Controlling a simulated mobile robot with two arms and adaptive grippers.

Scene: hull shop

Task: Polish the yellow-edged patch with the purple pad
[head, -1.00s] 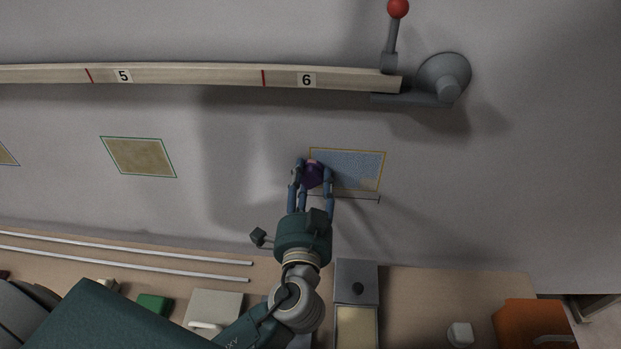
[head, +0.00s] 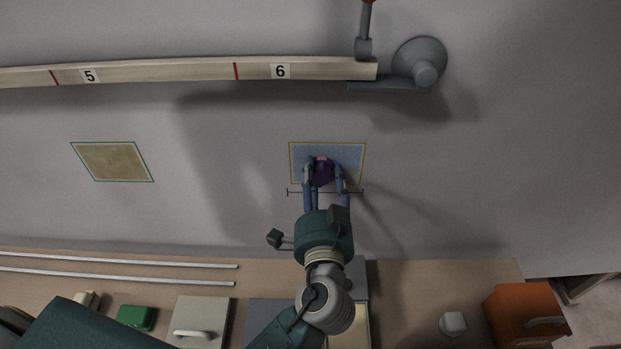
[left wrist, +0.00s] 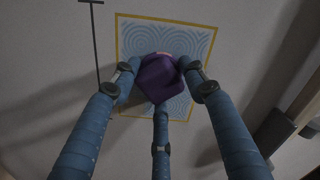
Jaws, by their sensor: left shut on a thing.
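The yellow-edged patch (head: 349,152) is a blue-grey rectangle on the grey hull wall. In the left wrist view the patch (left wrist: 196,45) shows pale curved swirl marks. My left gripper (head: 323,173) is shut on the purple pad (head: 322,176), which is in front of the middle of the patch. In the left wrist view the fingers of the gripper (left wrist: 158,85) close around the pad (left wrist: 158,78). The pad's face toward the wall is hidden, so contact is hard to tell. My right gripper is not in view.
A wooden rail (head: 180,70) marked 5 and 6 runs above the patch, with a grey suction-cup mount (head: 420,65) at its end. A green-edged brown patch (head: 112,162) is to the left. The bench below holds a green block (head: 136,317) and an orange box (head: 527,316).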

